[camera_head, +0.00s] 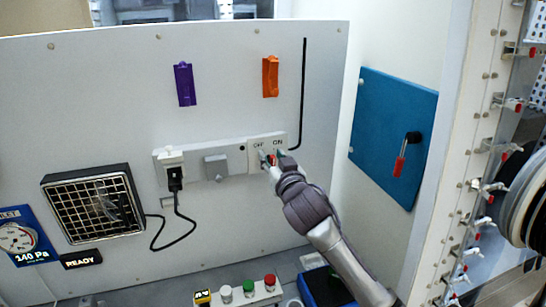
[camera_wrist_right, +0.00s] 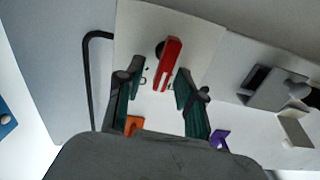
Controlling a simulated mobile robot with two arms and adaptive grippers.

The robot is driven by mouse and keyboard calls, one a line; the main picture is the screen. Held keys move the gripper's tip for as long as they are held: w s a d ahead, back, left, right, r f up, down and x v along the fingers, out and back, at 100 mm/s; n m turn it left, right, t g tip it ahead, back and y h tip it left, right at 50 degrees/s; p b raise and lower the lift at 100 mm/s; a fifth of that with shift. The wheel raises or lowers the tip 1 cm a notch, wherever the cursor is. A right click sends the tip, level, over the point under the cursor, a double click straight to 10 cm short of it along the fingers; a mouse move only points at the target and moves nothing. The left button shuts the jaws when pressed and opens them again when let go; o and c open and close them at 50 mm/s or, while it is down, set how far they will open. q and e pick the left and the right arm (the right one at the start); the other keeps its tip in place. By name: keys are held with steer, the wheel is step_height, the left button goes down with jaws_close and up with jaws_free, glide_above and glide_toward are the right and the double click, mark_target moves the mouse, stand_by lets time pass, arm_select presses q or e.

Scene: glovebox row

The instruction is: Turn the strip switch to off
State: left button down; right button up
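The white power strip (camera_head: 230,155) is fixed to the pale panel, with a switch plate (camera_head: 254,141) at its right end marked OFF on the left and ON on the right. The red switch lever (camera_wrist_right: 168,66) shows clearly in the wrist view; in the head view my gripper mostly hides it. I cannot tell which label it points to. My right gripper (camera_head: 272,157) is at the plate. In the wrist view its green-padded fingers (camera_wrist_right: 159,75) are spread, one on each side of the lever, with gaps visible. My left gripper is in neither view.
A black plug (camera_head: 175,178) with a cord sits left on the strip. A grey block (camera_head: 215,167) stands out between plug and switch. Purple (camera_head: 185,84) and orange (camera_head: 270,76) clips are above. A blue board (camera_head: 393,135) with a red-handled lever is on the right wall.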

jaws_close()
steer(key=shift+n, duration=0.3)
steer(key=shift+s+a+n, duration=0.15)
steer(key=shift+a+n, duration=0.1)
steer(key=shift+n, duration=0.95)
steer(key=shift+a+f+n, duration=0.1)
steer(key=shift+a+n, duration=0.05)
steer(key=shift+n, duration=0.75)
steer(key=shift+a+n, duration=0.1)
steer(key=shift+n, duration=0.8)
jaws_free()
